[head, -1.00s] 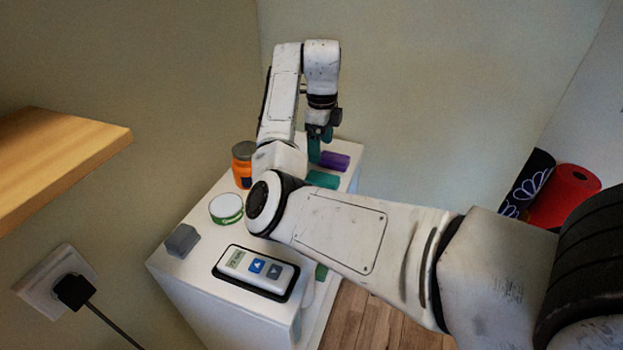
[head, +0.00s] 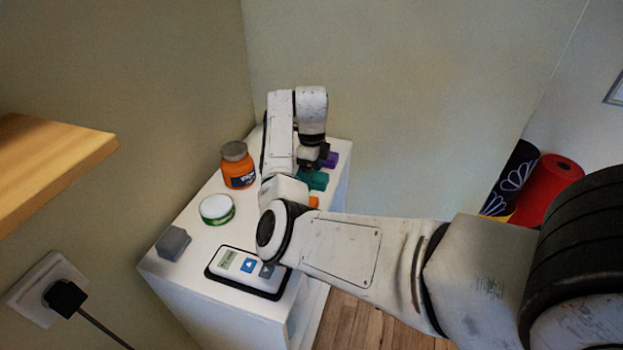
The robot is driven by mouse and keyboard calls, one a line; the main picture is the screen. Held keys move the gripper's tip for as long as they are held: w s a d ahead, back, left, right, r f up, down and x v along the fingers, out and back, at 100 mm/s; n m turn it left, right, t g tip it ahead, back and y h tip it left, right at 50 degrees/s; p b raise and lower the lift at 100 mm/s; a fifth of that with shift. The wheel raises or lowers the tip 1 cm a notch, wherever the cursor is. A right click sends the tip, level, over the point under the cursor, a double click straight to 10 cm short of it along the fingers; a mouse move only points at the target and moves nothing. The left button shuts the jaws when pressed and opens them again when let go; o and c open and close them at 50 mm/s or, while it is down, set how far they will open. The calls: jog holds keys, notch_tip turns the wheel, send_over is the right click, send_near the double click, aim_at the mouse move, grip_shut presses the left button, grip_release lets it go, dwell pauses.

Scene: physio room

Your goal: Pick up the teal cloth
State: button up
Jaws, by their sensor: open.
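The teal cloth (head: 313,182) lies on the white cabinet top (head: 198,268), toward its far right edge. My gripper (head: 316,168) is low over the cabinet top, right at the cloth's far side. Its jaws are open, but the fingers are small and partly hidden by the wrist and arm. I cannot tell whether they touch the cloth or are around it.
A purple item (head: 331,159) lies just behind the cloth. A wooden shelf (head: 50,165) juts in at left.

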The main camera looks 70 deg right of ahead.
jog(key=shift+c, duration=0.4)
jog(key=c, duration=1.1)
jog(key=shift+o, duration=0.2)
jog(key=shift+r, duration=0.15)
jog(key=shift+r, duration=0.2)
jog(key=s+a+r+p, duration=0.1)
jog(key=s+a+r, duration=0.8)
jog(key=r, duration=0.3)
jog(key=shift+s+r+p, duration=0.2)
jog(key=shift+s+p, duration=0.15)
jog(key=shift+s, duration=0.5)
